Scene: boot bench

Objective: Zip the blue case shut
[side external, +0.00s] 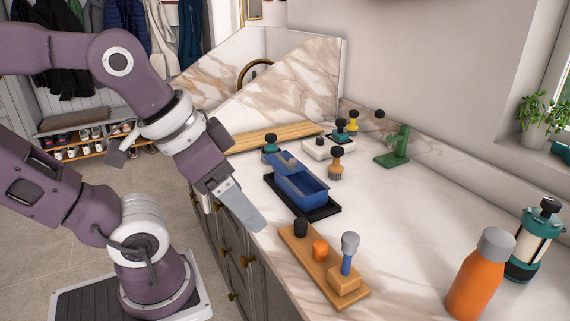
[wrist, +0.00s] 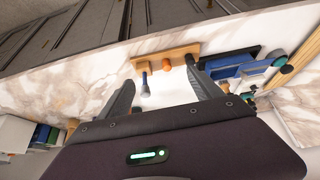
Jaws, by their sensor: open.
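The blue case (side external: 316,193) sits on a black tray (side external: 329,211) on the counter. Its near part looks open, with a recessed inside, and a small greyish piece (side external: 292,162) shows on its far part. I cannot make out a zip or its pull. The case also shows at the right in the wrist view (wrist: 232,71), partly behind a finger. My gripper (side external: 250,215) is open and empty, left of the case and apart from it, over the counter's front edge. In the wrist view its two fingers (wrist: 158,72) are spread wide.
A wooden board (side external: 307,270) with a black knob, an orange piece and a blue-handled tool stands nearer than the case. An orange bottle (side external: 480,275) and a teal press (side external: 535,240) stand at right. Brushes and a green stand (side external: 394,147) are behind. The counter's middle right is clear.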

